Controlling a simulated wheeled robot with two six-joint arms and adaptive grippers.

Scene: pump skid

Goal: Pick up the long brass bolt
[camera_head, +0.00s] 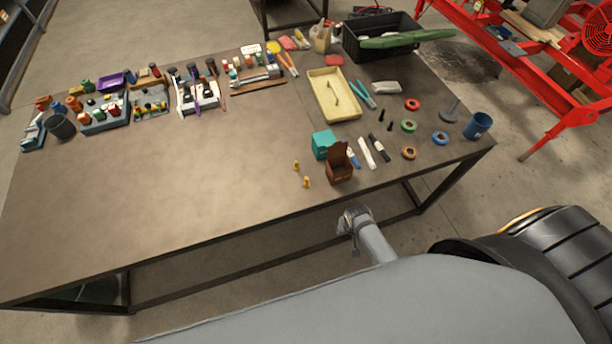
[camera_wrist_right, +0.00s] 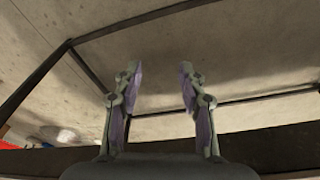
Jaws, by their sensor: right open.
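Two small brass-yellow pieces stand near the front edge of the table in the head view, one farther back (camera_head: 296,166) and one nearer the edge (camera_head: 306,182). They look like bolts, but they are too small to tell which is the long brass bolt. My right gripper (camera_head: 352,217) is in front of the table, beyond its near edge and apart from both pieces. In the right wrist view my right gripper (camera_wrist_right: 160,82) is open, with nothing between its fingers. No bolt shows in that view. My left gripper is not in view.
A brown holder (camera_head: 340,165) and a teal box (camera_head: 324,143) stand right of the brass pieces. Markers, coloured rings, a yellow tray (camera_head: 318,92) and a blue cup (camera_head: 478,125) lie farther right or back. The table's (camera_head: 150,200) front left is clear.

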